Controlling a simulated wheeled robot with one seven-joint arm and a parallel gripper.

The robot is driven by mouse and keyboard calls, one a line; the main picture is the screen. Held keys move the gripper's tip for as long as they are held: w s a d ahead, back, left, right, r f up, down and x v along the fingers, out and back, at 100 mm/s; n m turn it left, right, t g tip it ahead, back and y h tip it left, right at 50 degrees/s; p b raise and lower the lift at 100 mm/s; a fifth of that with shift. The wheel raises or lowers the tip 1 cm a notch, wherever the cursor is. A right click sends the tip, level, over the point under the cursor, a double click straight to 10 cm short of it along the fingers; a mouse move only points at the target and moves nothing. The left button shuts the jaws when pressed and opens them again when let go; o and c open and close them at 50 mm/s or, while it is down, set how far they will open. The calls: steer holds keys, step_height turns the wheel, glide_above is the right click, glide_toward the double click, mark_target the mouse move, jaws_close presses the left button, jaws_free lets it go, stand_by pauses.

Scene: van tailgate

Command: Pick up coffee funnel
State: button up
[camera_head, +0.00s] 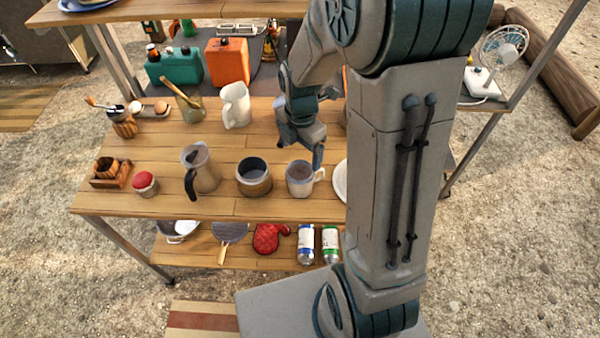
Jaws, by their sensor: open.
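No coffee funnel can be made out for certain. A small brown round piece in a square wooden holder (109,173), at the left front of the wooden table (220,207), may be it, but it is too small to tell. My gripper (300,152) is open and points down over the right middle of the table. It is just behind and above a grey mug with a light handle (299,182). Nothing shows between its fingers. My arm hides the table's right part.
A grey pitcher (203,172), a round pot (253,179) and a red-topped jar (145,184) line the front. A white jug (236,107) and a mug with a wooden utensil (189,107) stand behind. Bare planks lie between the rows. Cans (306,247) stand on the lower shelf.

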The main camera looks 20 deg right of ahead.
mark_target(300, 174)
steer(key=shift+f+p, duration=0.6)
steer(key=shift+f, duration=2.5)
steer(key=shift+a, duration=0.1)
steer(key=c, duration=1.1)
